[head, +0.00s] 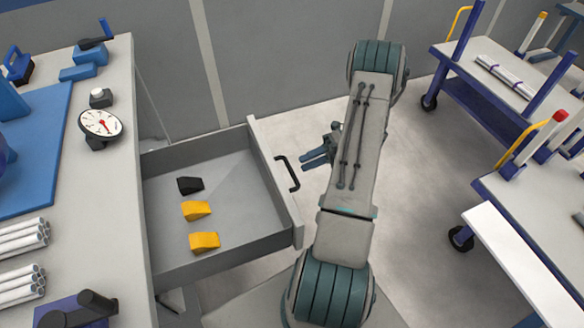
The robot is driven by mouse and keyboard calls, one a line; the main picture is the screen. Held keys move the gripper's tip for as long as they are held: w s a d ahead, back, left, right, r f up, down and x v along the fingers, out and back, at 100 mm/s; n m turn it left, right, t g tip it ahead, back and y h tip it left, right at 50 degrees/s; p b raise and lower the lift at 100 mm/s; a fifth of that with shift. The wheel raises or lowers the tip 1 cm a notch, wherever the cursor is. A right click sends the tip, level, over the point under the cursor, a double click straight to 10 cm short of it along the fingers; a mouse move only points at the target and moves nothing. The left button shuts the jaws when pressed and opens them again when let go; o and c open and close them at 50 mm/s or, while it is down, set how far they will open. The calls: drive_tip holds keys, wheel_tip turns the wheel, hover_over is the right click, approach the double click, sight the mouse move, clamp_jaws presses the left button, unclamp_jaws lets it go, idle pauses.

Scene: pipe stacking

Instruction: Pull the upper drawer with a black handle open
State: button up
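The drawer (237,174) under the workbench stands pulled well out, and its inside shows. Its black handle (287,173) is on the outer face of the drawer front. My gripper (318,157) is just right of the handle, apart from it, with its fingers pointing left toward it. The arm link partly hides the gripper, and I cannot tell whether the fingers are apart or closed. Inside the drawer lie a black block (190,185), a yellow block (196,210) and a second yellow block (204,241).
The workbench (118,190) at left carries a dial gauge (100,123), white pipes (22,236) and blue fixtures. Blue carts (492,75) stand at right, with another white-topped cart (535,195) nearer. Open floor lies between the drawer and the carts.

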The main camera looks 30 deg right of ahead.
drive_tip(key=w+v, duration=0.1)
drive_tip(key=v, duration=0.5)
drive_tip(key=shift+s+d, duration=0.4)
drive_tip(key=shift+r, duration=0.2)
drive_tip(key=a+r+n+g+h+p, duration=0.5)
drive_tip(key=a+r+n+h, duration=0.3)
drive_tip(key=a+r+n, duration=1)
drive_tip(key=s+a+r+n+t+h+p, duration=0.2)
drive_tip(key=s+a+r+n+h, duration=0.1)
drive_tip(key=n, duration=0.6)
drive_tip(key=s+a+r+n+t+h+p, duration=0.2)
drive_tip(key=s+a+r+n+t+h, duration=0.1)
drive_tip(key=s+r+n, duration=0.4)
wheel_tip(320, 180, up, 2)
drive_tip(key=a+n+h, duration=0.1)
drive_tip(key=a+n, duration=0.1)
drive_tip(key=n, duration=0.1)
drive_tip(key=shift+s+a+n+h, duration=0.25)
drive_tip(key=shift+s+n+h, duration=0.05)
drive_tip(key=shift+s, duration=0.05)
drive_tip(key=shift+r, duration=0.1)
